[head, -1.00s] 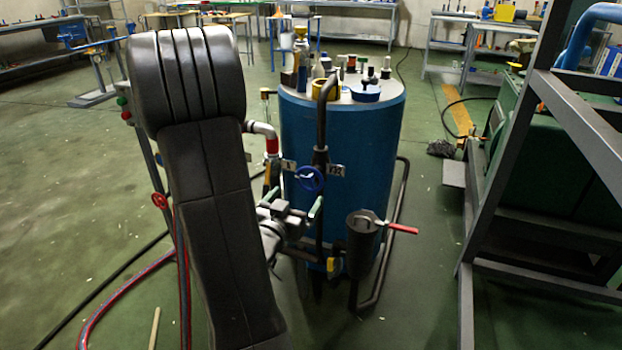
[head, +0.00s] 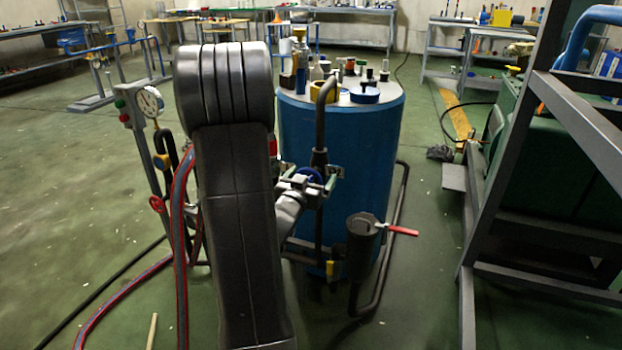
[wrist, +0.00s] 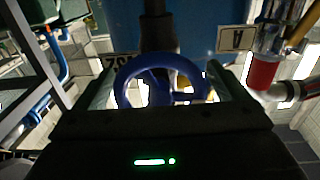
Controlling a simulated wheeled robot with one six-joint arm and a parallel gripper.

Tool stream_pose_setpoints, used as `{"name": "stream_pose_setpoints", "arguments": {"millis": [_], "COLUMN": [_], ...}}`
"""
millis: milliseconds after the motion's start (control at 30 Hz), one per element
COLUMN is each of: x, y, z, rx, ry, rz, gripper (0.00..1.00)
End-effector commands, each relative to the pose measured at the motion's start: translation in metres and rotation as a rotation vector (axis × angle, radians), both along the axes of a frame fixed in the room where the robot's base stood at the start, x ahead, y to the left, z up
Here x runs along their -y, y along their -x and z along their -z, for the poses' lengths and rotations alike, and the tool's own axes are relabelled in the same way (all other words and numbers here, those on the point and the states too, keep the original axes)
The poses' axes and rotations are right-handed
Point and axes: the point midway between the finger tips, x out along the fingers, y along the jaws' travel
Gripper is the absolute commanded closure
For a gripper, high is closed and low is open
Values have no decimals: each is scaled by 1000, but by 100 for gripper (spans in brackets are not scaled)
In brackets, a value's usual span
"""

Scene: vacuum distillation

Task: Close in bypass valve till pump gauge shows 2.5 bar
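A blue handwheel (head: 308,175) sits on pipework in front of the blue tank. In the wrist view the blue handwheel (wrist: 160,70) lies between the two fingers of my gripper (wrist: 163,88). The fingers are apart, one on each side of the rim; I cannot tell whether they touch it. In the head view my gripper (head: 312,182) is at the wheel and partly hides it. A round white-faced gauge (head: 149,101) stands on a post at the left; its reading is too small to tell. A small red handwheel (head: 156,203) is lower on that post.
The blue tank (head: 340,140) carries bottles and jars on top. A dark pot (head: 362,245) with a red lever (head: 402,231) stands in front of it. Red-and-blue hoses (head: 110,298) run at the left. A grey metal frame (head: 500,170) blocks the right. Green floor is clear at far left.

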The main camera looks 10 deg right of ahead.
Motion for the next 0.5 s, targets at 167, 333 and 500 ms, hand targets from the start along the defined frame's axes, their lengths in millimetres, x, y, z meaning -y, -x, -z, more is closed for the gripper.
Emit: {"name": "stream_pose_setpoints", "arguments": {"millis": [167, 333, 500], "x": [0, 0, 0], "y": [0, 0, 0], "z": [0, 1, 3], "rx": [0, 3, 39], "ry": [0, -5, -57], "rz": [0, 0, 2], "gripper": [42, 51, 51]}}
